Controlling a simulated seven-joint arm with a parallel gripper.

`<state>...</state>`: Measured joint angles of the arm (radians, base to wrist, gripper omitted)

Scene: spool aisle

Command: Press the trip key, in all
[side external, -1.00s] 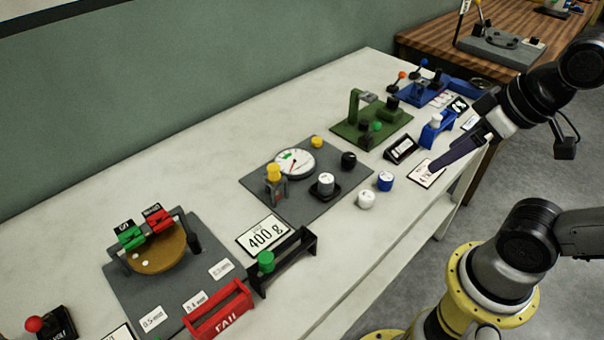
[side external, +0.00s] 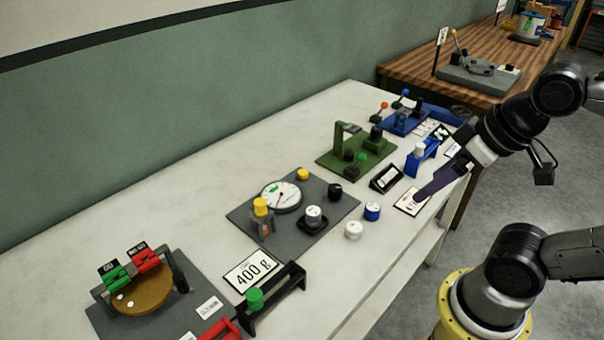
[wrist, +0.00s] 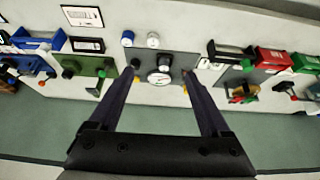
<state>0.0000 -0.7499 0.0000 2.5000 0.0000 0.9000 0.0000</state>
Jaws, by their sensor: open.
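No part is marked as the trip key, and I cannot tell which one it is. A grey plate (side external: 290,238) on the white bench carries a round dial (side external: 281,196), a yellow-capped post (side external: 261,206), a yellow knob (side external: 302,174), a black knob (side external: 335,191) and a white-topped knob (side external: 314,215). My gripper (side external: 418,197) has long dark fingers and appears over a printed card (side external: 404,203) near the bench's front edge. In the wrist view, my gripper (wrist: 160,75) is open and empty, its fingers spread with the dial (wrist: 158,78) showing between them.
White (side external: 354,230) and blue (side external: 372,211) weights stand in front of the plate. A green fixture (side external: 355,152) and a blue fixture (side external: 407,122) stand farther along. A "400 g" card (side external: 252,270), black holder (side external: 278,297) and GO/NO GO stand (side external: 145,290) are nearer. Bench behind the plate is clear.

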